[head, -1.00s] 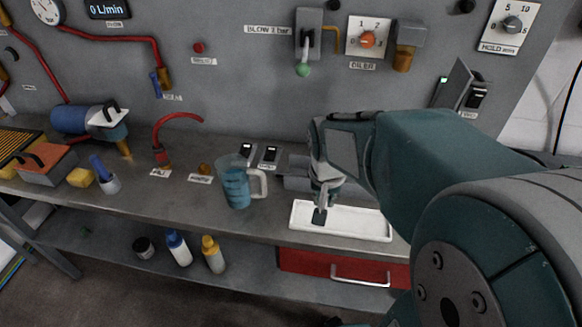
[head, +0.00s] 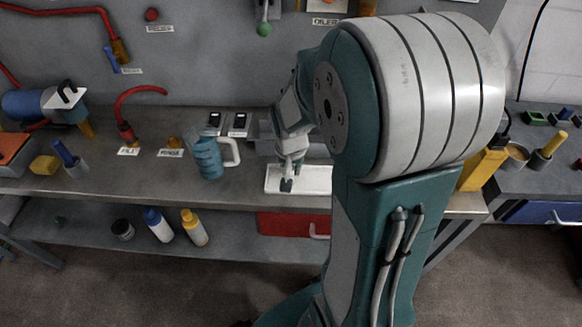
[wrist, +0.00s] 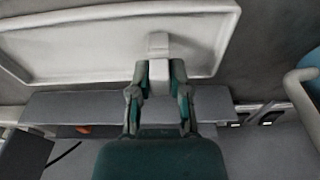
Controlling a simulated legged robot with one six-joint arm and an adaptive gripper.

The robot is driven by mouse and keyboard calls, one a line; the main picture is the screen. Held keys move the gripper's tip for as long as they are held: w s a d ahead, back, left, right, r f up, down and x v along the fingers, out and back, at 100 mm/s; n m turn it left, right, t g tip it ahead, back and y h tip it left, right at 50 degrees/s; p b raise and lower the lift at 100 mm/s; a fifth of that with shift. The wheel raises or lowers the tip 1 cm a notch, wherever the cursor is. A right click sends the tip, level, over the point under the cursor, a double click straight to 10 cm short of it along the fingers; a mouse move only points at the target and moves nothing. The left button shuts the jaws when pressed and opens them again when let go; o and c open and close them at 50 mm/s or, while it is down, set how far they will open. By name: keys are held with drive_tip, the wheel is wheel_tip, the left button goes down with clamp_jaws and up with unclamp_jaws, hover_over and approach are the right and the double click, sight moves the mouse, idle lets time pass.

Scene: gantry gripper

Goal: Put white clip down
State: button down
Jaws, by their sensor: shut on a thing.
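The white clip (wrist: 158,44) shows in the wrist view as a small pale block at my fingertips. My gripper (wrist: 160,68) is shut on it. In the wrist view the clip overlaps the white tray (wrist: 70,48) near its rim; whether they touch I cannot tell. In the head view my gripper (head: 287,184) points down over the left part of the white tray (head: 315,181) on the workbench. The clip cannot be made out there, and my own arm hides the tray's right end.
A jug of blue liquid (head: 208,160) stands left of the tray; its handle faces my gripper. A grey block (wrist: 75,107) lies along the tray's wall side. A red drawer (head: 285,225) is below. The wall panel stands behind the bench.

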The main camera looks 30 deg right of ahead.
drive_tip(key=c, duration=0.6)
unclamp_jaws()
drive_tip(key=shift+f, duration=0.1)
wheel_tip(320, 180, up, 12)
drive_tip(key=s+a, duration=0.1)
drive_tip(key=s, duration=0.1)
drive_tip(key=s+a+r+n+t, duration=0.1)
drive_tip(key=s+a+r+n, duration=0.1)
drive_tip(key=s+a, duration=0.1)
drive_tip(key=s+a+r+n+t, duration=0.1)
drive_tip(key=s+a+n, duration=0.1)
drive_tip(key=s+a, duration=0.1)
drive_tip(key=s+a+r+n+t+y, duration=0.1)
drive_tip(key=s+a+r+n+t, duration=0.1)
drive_tip(key=s+a, duration=0.2)
drive_tip(key=shift+s+r+n, duration=0.35)
drive_tip(key=shift+n, duration=0.05)
drive_tip(key=shift+d, duration=0.1)
